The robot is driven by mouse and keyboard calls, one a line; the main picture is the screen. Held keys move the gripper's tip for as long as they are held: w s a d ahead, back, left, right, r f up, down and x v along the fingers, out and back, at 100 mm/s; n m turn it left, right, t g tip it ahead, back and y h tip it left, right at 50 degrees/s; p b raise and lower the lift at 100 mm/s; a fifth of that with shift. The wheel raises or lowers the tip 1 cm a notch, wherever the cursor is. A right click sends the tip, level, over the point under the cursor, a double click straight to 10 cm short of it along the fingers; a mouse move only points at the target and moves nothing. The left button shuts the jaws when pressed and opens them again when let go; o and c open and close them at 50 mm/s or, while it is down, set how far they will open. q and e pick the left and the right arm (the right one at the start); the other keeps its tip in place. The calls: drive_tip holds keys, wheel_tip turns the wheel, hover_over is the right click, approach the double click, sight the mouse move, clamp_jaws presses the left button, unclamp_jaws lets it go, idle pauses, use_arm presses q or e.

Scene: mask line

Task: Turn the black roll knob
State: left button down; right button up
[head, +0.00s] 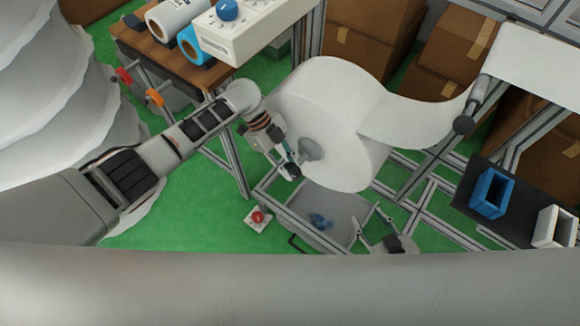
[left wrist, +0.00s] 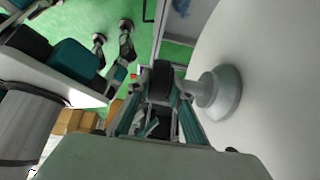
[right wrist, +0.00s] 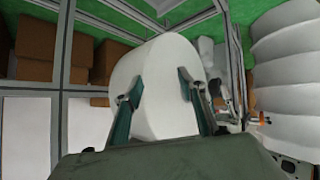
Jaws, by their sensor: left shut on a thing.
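The large white roll (head: 325,100) hangs on the frame with a grey hub (head: 310,150) on its near face. The black roll knob (left wrist: 160,80) sits beside the hub, joined to it by a short grey arm, in the left wrist view. My left gripper (head: 289,163) is at the hub, its fingers shut on either side of the knob, which they partly hide. My right gripper (head: 369,224) is low in front of the roll, apart from it. In the right wrist view its two fingers (right wrist: 160,88) are spread and empty, with the roll beyond.
A grey tray (head: 345,232) with a blue item lies below the roll. A red button box (head: 258,217) stands on the green floor. A blue bin (head: 491,192) and a white bin (head: 553,227) are at right. A control box (head: 260,30) stands behind.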

sight(286, 166)
use_arm(q)
drive_tip(key=shift+s+a+f+g, duration=0.15)
drive_tip(key=shift+s+f+g, duration=0.15)
drive_tip(key=shift+f, duration=0.05)
drive_tip(key=c, duration=1.9)
unclamp_jaws()
drive_tip(key=shift+w+r, duration=0.1)
drive_tip(key=shift+r, duration=0.1)
drive_tip(key=shift+w+a+r, duration=0.15)
drive_tip(key=shift+w+r, duration=0.1)
drive_tip(key=shift+r, duration=0.15)
drive_tip(key=v, duration=0.6)
drive_tip(key=shift+a+r, duration=0.15)
drive_tip(key=shift+a, duration=0.1)
